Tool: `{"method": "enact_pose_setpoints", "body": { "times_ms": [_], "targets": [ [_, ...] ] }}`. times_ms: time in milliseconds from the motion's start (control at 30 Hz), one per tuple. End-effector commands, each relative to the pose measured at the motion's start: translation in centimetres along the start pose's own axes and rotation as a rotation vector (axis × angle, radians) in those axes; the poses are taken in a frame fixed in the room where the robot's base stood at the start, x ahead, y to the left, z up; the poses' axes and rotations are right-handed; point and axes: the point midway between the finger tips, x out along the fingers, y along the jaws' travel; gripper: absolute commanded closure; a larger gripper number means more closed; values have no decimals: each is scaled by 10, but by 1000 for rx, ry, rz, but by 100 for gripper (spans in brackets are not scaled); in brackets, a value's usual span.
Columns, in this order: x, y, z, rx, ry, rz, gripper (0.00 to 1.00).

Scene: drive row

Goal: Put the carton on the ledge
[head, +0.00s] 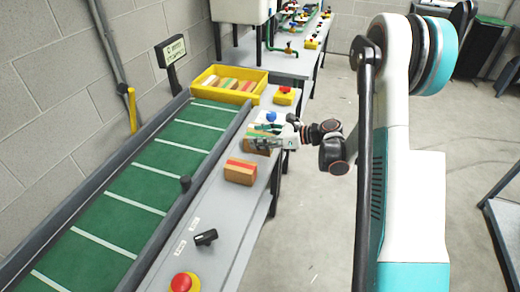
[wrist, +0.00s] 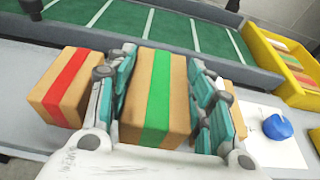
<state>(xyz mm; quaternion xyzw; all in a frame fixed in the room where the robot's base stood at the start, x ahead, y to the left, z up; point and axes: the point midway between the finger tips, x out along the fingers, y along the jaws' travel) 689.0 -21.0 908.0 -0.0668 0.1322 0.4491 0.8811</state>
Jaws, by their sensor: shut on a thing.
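My gripper (wrist: 163,100) is shut on a tan carton with a green stripe (wrist: 157,92), with one teal finger pad set on each side of it. In the head view the carton (head: 257,131) is partly hidden by my gripper (head: 266,141). It is over or on the grey ledge (head: 219,218) beside the conveyor; I cannot tell whether its bottom touches. A second tan carton with a red stripe (head: 240,171) stands on the ledge just nearer, and in the wrist view (wrist: 68,87) it is left of my gripper, apart from it.
The green conveyor (head: 135,188) runs along the ledge's left. A yellow bin (head: 207,87) with several cartons stands at its far end. A blue object (wrist: 277,127) lies on a white sheet right of my gripper. A black knob (head: 205,237) and a red button (head: 181,283) are nearer.

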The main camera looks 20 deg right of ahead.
Motion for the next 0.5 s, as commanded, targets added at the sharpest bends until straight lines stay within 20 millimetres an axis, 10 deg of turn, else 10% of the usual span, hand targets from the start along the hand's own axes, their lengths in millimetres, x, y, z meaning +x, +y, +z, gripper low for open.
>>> {"method": "enact_pose_setpoints", "body": {
  "times_ms": [500],
  "targets": [
    [13,0,-41,0,0,0,82]
  ]
}}
